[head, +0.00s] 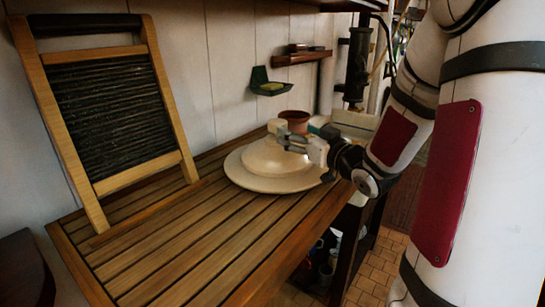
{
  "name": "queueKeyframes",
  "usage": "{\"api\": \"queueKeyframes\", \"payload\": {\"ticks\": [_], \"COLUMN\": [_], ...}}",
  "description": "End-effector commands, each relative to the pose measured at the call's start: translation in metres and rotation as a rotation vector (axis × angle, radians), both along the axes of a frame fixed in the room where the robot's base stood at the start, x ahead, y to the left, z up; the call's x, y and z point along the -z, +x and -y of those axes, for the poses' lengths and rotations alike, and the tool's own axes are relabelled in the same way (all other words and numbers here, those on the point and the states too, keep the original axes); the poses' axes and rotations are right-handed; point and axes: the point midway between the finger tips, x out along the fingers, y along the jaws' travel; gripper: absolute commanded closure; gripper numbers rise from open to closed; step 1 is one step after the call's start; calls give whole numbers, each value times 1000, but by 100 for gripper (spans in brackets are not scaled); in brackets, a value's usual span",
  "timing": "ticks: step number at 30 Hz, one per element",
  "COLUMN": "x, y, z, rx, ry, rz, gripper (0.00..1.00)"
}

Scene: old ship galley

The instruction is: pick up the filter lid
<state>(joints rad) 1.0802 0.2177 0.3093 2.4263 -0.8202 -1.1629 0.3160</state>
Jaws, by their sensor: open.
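A pale cream round lid (272,159) with a low dome and a knob (276,126) on top sits on the slatted wooden counter. Its broad flat rim (250,180) rests over the boards; I cannot tell whether the rim is part of the lid or a separate plate. My gripper (283,140) reaches in from the right, with its fingers at the top of the dome close to the knob. It is open. The fingers hide part of the dome's upper right, and I cannot tell whether they touch it.
A washboard (115,110) leans on the wall at left. A terracotta pot (295,121) stands just behind the lid. A green wall dish (268,84) and a dark pump-like pipe (356,62) are farther back. The counter's left and front slats (190,245) are clear.

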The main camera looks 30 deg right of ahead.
Motion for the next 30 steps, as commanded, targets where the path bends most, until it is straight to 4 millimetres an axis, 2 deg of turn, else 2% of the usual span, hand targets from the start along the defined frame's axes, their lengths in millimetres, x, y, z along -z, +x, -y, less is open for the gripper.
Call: {"api": "queueKeyframes", "payload": {"ticks": [1, 6, 14, 21, 25, 30], "x": [1, 1, 1, 0, 0, 0], "y": [11, 38, 56, 90, 100, 102], "z": [0, 2, 3, 4, 5, 5], "rx": [-2, 0, 2, 0, 2, 3], "ry": [0, -1, 0, 0, 0, -1], "rz": [0, -1, -2, -1, -1, -2], "gripper": [30, 30, 30, 30, 30, 30]}}
